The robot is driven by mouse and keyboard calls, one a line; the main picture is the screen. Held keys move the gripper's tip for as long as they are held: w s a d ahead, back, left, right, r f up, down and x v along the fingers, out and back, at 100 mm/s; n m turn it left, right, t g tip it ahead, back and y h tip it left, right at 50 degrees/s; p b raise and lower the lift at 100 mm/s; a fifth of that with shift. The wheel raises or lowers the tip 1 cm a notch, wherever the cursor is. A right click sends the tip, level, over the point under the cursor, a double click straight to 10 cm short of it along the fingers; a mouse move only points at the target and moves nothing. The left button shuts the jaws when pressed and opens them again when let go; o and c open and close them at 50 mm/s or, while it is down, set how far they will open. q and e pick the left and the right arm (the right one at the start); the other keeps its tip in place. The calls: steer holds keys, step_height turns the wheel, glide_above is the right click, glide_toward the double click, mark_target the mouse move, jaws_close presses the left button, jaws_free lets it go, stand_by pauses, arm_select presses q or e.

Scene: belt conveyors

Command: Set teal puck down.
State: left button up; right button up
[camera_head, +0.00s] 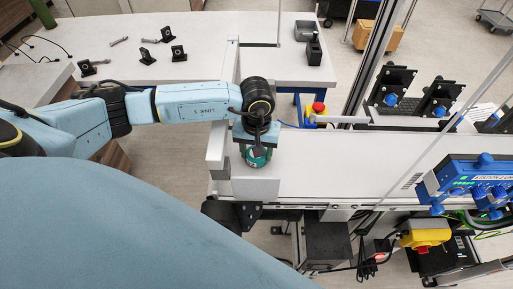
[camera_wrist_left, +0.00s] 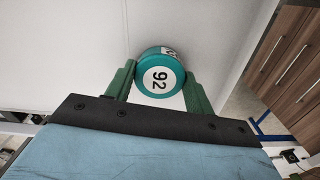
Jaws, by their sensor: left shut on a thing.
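The teal puck (camera_wrist_left: 160,78) shows in the left wrist view with a white label reading 92. It sits between the two green fingers of my left gripper (camera_wrist_left: 158,88), which is shut on it. In the head view my left gripper (camera_head: 257,150) points down at the left end of the white conveyor belt (camera_head: 340,165), with the teal puck (camera_head: 258,158) at its tip. The puck is over a light grey plate or block (camera_head: 256,186). I cannot tell whether the puck touches the surface below. My right gripper is not in view.
A red and yellow button (camera_head: 318,108) stands behind the belt. A metal frame and blue station panel (camera_head: 478,180) are at the right. The white table (camera_head: 150,45) at the back holds several small black parts. The belt right of my gripper is clear.

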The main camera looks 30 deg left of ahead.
arm_select(q)
steer(key=shift+f, duration=0.1)
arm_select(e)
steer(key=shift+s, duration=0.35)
arm_select(q)
steer(key=shift+f, duration=0.1)
steer(key=o, duration=1.1)
steer(key=shift+c, duration=0.2)
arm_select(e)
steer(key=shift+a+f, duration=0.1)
arm_select(q)
steer(key=shift+r, duration=0.45)
step_height(320, 180, up, 12)
steer(key=b, duration=0.3)
steer(key=shift+f, duration=0.25)
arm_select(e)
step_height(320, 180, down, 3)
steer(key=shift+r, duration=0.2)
